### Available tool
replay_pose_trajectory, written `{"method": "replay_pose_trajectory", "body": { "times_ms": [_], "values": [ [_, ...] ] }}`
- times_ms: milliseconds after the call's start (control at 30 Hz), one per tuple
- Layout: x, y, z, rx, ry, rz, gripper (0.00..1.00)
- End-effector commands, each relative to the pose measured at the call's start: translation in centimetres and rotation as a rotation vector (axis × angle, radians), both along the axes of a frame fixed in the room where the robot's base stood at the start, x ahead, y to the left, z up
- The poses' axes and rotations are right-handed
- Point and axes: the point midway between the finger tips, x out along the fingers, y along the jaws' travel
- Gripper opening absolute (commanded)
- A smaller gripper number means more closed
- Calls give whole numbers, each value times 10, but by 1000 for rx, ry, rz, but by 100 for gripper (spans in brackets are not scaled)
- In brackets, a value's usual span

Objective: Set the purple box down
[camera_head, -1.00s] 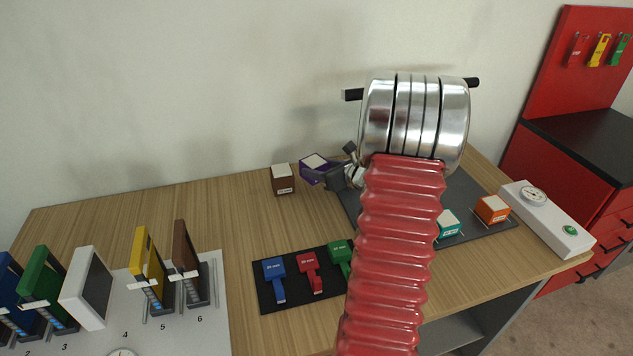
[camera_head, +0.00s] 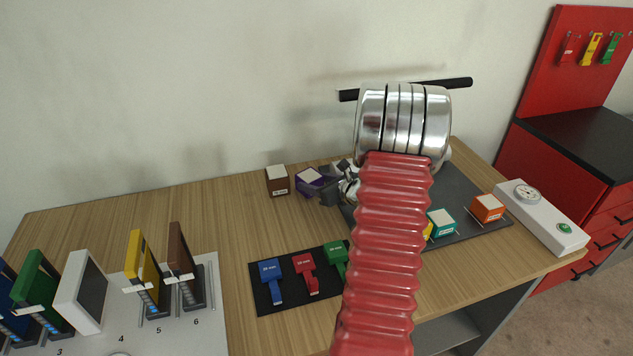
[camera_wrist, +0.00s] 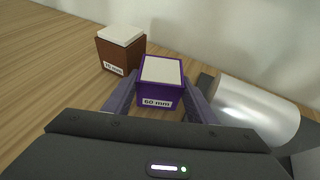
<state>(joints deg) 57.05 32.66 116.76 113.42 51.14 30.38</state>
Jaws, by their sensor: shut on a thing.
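The purple box (camera_head: 309,180) has a white top, and its label reads 60 mm in the wrist view (camera_wrist: 160,84). My gripper (camera_head: 326,186) is shut on it, with one finger on each side in the wrist view. The box is upright, at or very near the wooden table top, beside the brown box. Whether its base touches the wood I cannot tell. The red sleeve and metal part of my arm hide part of the dark mat.
A brown box (camera_head: 277,182) stands just left of the purple box. A dark mat (camera_head: 462,190) to the right bears a teal box (camera_head: 441,222) and an orange box (camera_head: 487,208). A black tray (camera_head: 262,299) with coloured tools lies in front. Bare wood lies left of the brown box.

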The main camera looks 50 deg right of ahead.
Motion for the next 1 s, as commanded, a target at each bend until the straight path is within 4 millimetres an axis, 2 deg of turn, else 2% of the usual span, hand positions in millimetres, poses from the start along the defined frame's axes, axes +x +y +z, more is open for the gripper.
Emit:
{"method": "replay_pose_trajectory", "body": {
  "times_ms": [200, 233, 467, 800, 1000],
  "values": [
    [0, 0, -2, 0, 0, 0, 26],
    [0, 0, -2, 0, 0, 0, 53],
    [0, 0, -2, 0, 0, 0, 69],
    [0, 0, 1, 0, 0, 0, 70],
    [-16, 1, 8, 0, 0, -3, 70]
  ]
}}
